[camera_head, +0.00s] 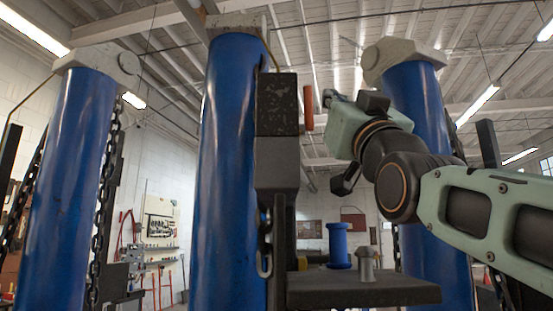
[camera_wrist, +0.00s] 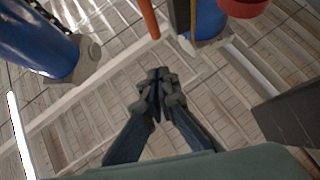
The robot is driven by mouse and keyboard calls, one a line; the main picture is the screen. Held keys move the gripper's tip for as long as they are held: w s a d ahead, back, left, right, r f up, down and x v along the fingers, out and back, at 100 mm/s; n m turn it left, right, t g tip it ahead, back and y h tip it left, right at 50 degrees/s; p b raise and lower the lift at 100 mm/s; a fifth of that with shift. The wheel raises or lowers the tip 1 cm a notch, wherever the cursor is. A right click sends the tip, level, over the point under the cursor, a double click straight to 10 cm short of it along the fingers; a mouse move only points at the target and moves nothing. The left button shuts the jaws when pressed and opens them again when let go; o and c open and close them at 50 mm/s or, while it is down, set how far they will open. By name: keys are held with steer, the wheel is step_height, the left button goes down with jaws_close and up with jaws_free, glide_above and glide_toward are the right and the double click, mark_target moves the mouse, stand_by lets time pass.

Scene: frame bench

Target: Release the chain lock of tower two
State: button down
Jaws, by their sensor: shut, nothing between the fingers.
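Three blue towers show in the head view: one at the left (camera_head: 65,190), one in the middle (camera_head: 231,170), one at the right (camera_head: 415,95). No label tells which is tower two. A red-orange upright handle (camera_head: 308,108) is beside the black carriage (camera_head: 277,105) of the middle tower. It appears to be the lock release; the lock itself is hidden. A red-orange bar also shows in the wrist view (camera_wrist: 148,18). My gripper (camera_wrist: 156,74) is shut and empty, apart from that bar. In the head view my wrist is right of the handle; the fingers are unclear.
A dark lift arm (camera_head: 360,290) juts right from the carriage, carrying a blue spool (camera_head: 339,245) and a grey metal pad (camera_head: 366,265). Chains (camera_head: 106,190) hang by the left tower. Open air lies between handle and right tower, partly taken by my arm.

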mark_target(309, 89)
steer(key=shift+s, duration=0.25)
steer(key=shift+w+r, duration=0.1)
steer(key=shift+r, duration=0.05)
steer(key=p+x, duration=0.2)
steer(key=x, duration=0.2)
steer(key=w+f+p+x, duration=0.1)
steer(key=p+x, duration=0.1)
steer(key=x, duration=0.2)
steer(key=p+x, duration=0.3)
steer(key=x, duration=0.1)
steer(key=shift+w+a+f, duration=0.1)
steer(key=shift+w+f, duration=0.1)
steer(key=shift+w, duration=0.55)
steer(key=shift+f, duration=0.1)
steer(key=shift+w, duration=0.3)
